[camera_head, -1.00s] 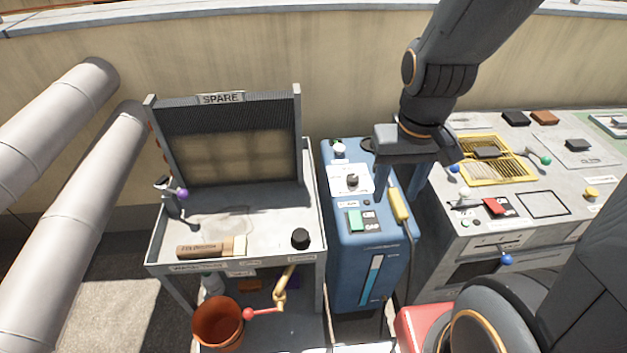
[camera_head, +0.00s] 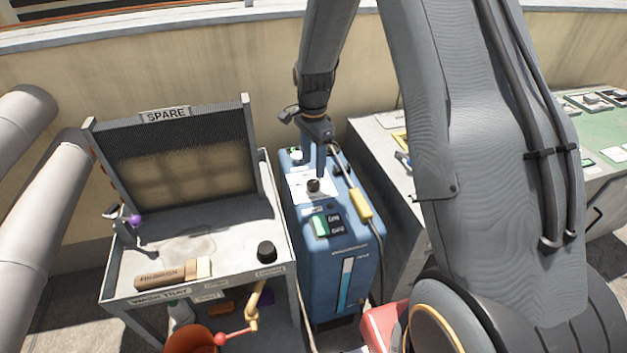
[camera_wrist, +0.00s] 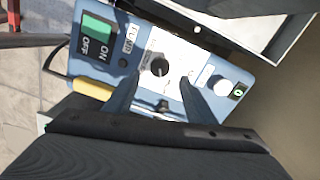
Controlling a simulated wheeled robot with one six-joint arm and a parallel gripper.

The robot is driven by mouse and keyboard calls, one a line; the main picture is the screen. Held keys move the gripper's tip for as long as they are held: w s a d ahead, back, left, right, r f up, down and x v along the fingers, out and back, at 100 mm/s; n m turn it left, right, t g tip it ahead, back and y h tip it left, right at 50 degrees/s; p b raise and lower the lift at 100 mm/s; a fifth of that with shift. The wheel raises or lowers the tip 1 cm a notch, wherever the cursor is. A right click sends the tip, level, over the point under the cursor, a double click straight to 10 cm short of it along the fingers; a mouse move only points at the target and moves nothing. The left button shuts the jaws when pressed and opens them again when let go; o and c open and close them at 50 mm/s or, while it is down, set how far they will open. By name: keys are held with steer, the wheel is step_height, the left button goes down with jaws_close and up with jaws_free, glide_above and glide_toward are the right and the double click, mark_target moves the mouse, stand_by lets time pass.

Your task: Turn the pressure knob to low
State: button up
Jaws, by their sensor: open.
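The pressure knob (camera_head: 313,186) is a small black dial on a white plate (camera_head: 299,190) on top of the blue machine (camera_head: 338,246). In the wrist view the knob (camera_wrist: 159,67) shows between and beyond my two fingertips, with printed marks around it too small to read. My gripper (camera_wrist: 158,88) is open, with one finger on either side of the knob in that view. In the head view my gripper (camera_head: 312,160) is over the machine top, close to the knob. I cannot tell whether a finger touches it.
A green ON/OFF switch (camera_wrist: 98,34) and a yellow handle (camera_wrist: 92,88) with a cable sit beside the plate. A white round cap (camera_wrist: 221,85) is on the other side. A grey work tray (camera_head: 215,270) stands left of the machine; a bench is on the right.

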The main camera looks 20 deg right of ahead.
mark_target(313, 182)
steer(key=shift+f+p, duration=0.65)
steer(key=shift+f, duration=2.9)
steer(key=shift+c, duration=0.4)
steer(key=c, duration=1)
steer(key=shift+o, duration=0.2)
